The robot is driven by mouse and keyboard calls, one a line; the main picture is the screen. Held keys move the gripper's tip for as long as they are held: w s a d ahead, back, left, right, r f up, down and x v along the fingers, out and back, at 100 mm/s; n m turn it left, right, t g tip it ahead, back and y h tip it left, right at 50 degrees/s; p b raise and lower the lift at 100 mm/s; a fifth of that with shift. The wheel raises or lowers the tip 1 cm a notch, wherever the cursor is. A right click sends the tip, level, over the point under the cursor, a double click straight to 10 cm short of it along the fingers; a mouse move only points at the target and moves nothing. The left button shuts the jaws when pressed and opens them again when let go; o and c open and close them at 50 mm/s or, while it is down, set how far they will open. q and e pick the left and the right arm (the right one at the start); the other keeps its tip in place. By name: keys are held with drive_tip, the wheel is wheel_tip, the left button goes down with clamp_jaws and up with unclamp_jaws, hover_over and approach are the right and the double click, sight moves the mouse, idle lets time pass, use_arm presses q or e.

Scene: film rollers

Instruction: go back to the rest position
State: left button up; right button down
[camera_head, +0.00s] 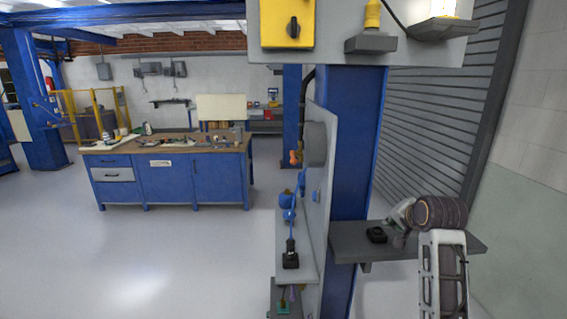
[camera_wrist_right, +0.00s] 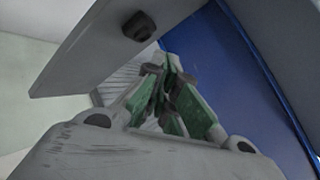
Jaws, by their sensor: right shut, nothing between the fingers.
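My right arm (camera_head: 442,265) comes up from the lower right in the head view. Its gripper (camera_head: 398,218) is small there and points left, by the grey shelf on the blue column. In the right wrist view the green-padded fingers of the right gripper (camera_wrist_right: 166,88) meet at their tips, shut with nothing between them. My left gripper is in neither view.
The grey shelf (camera_head: 450,243) carries a small black object (camera_head: 376,235) close to the right gripper. The blue column (camera_head: 352,150) stands beside it, also in the wrist view (camera_wrist_right: 235,75). A blue workbench (camera_head: 165,182) stands far left, with open floor before it.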

drive_tip(key=s+a+f+n+g, duration=0.2)
drive_tip(key=s+f+n, duration=0.1)
drive_tip(key=s+f, duration=0.55)
drive_tip(key=s+a+f+n+g, duration=0.1)
drive_tip(key=s+a+f+n, duration=0.2)
drive_tip(key=s+f, duration=0.55)
drive_tip(key=s+a+f+n+g, duration=0.2)
drive_tip(key=s+f+n, duration=0.1)
drive_tip(key=s+f, duration=0.4)
drive_tip(key=s+a+f+n+g, duration=0.2)
drive_tip(key=s+a+f+n, duration=0.15)
drive_tip(key=s+f, duration=0.4)
drive_tip(key=s+d+f+g, duration=0.1)
drive_tip(key=s+f, duration=0.1)
drive_tip(key=f, duration=1.3)
drive_tip(key=s+d+f, duration=0.1)
drive_tip(key=f, duration=1.5)
drive_tip(key=s+d+f, duration=0.3)
drive_tip(key=s+f, duration=0.7)
drive_tip(key=s, duration=0.1)
drive_tip(key=s+d+f+g, duration=0.1)
drive_tip(key=s+d+f, duration=0.2)
drive_tip(key=s+f, duration=0.6)
drive_tip(key=shift+s+f+n, duration=0.35)
drive_tip(key=shift+s+f, duration=0.05)
drive_tip(key=shift+s, duration=0.55)
drive_tip(key=shift+d, duration=0.1)
